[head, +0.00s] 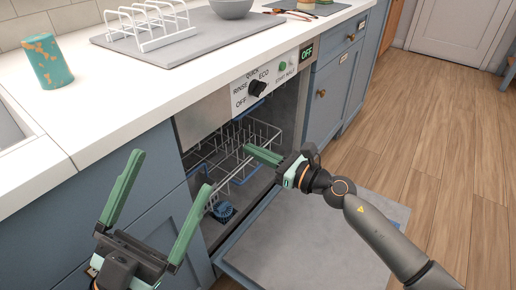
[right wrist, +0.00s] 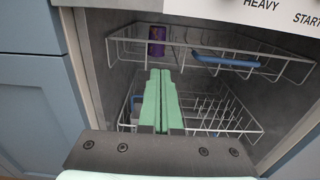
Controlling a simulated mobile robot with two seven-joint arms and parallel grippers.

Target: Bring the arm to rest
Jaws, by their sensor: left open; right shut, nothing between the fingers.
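My left gripper (head: 157,213) is open and empty in the head view, with its green fingers spread in front of the blue cabinet left of the dishwasher. My right gripper (head: 248,150) is shut and empty at the dishwasher opening, near the upper rack (head: 262,133). In the right wrist view its green fingers (right wrist: 160,80) lie side by side and point into the dishwasher. My right arm comes in from the lower right, over the open dishwasher door (head: 330,240).
The upper rack holds a purple item (right wrist: 157,40) and a blue item (right wrist: 225,62). The lower rack (right wrist: 225,115) is below. The dial (head: 257,88) is on the panel above. A drying rack (head: 150,25), bowl (head: 231,8) and teal-orange tumbler (head: 47,61) stand on the counter.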

